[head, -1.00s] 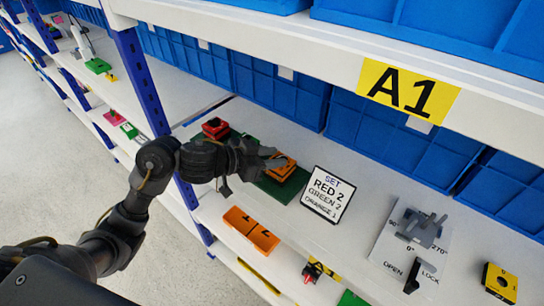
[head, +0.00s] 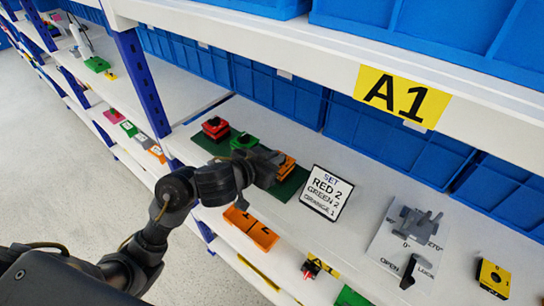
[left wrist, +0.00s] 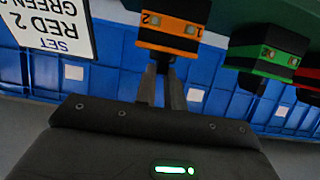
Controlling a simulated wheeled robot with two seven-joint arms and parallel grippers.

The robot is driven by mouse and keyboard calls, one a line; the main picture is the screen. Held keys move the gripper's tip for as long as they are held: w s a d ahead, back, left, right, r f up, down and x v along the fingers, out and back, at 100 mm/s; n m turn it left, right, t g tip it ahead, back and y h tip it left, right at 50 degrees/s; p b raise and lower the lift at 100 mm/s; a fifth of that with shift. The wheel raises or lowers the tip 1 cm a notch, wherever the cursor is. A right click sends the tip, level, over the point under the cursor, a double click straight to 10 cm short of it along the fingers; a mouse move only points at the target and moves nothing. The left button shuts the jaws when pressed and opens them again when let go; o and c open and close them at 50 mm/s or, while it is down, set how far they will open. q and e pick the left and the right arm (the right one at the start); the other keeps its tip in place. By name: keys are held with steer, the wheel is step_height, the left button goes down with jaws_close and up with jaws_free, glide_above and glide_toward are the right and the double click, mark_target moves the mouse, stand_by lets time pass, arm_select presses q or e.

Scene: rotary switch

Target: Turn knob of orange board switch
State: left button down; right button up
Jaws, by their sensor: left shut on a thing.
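The orange switch (head: 287,167) stands at the right end of a dark green board (head: 290,187). In the left wrist view the orange switch (left wrist: 172,32) carries the marks 2 and 1, with a dark knob (left wrist: 163,56) on it. My left gripper (head: 274,160) is at this switch, and its fingers (left wrist: 162,80) are shut on the knob. The green switch (head: 244,142) and the red switch (head: 215,127) stand farther left on the same board; the green switch (left wrist: 262,60) is also beside the fingers in the wrist view. My right gripper does not show.
A sign (head: 327,192) reading RED 2, GREEN 2, ORANGE 1 stands right of the board. A grey rotary device (head: 415,227) and a yellow switch (head: 495,277) are farther right. Blue bins (head: 280,92) line the back. An orange block (head: 251,227) sits below.

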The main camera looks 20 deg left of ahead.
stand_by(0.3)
arm_select(q)
steer(key=c, duration=1.5)
jaws_free()
steer(key=p+v, duration=0.8)
steer(key=v, duration=0.2)
steer(key=shift+s+a+r+p, duration=0.1)
steer(key=shift+s+r+p, duration=0.05)
steer(key=shift+s+p, duration=0.2)
